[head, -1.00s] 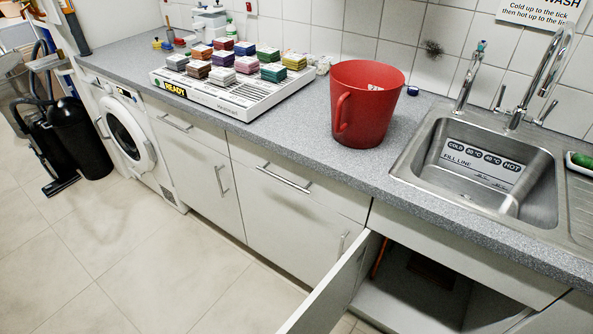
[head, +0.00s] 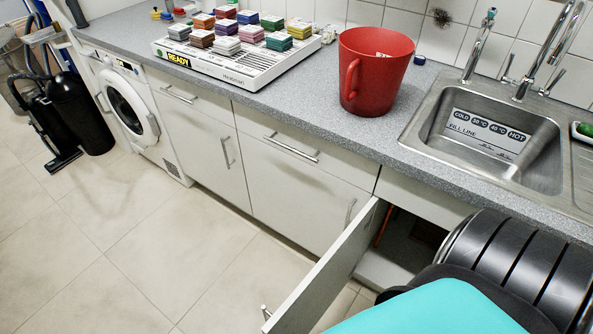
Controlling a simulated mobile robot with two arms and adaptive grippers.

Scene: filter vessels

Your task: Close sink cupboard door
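The sink cupboard door (head: 328,273) stands open in the head view, swung out from the counter front below the sink (head: 490,145). Its handle (head: 266,313) shows at the free edge, low in the picture. The dark cupboard inside (head: 405,240) shows behind the door, with an orange-brown pipe in it. A black ribbed and teal part of my own arm covers the lower right, including part of the cupboard opening. Neither of my grippers is in view.
A red jug (head: 374,72) stands on the grey counter (head: 300,105) left of the sink. A white tray (head: 236,62) with several coloured blocks is further left. A washing machine (head: 128,106) and black vacuum cleaner (head: 75,120) stand at the left. The tiled floor (head: 170,250) before the cabinets is clear.

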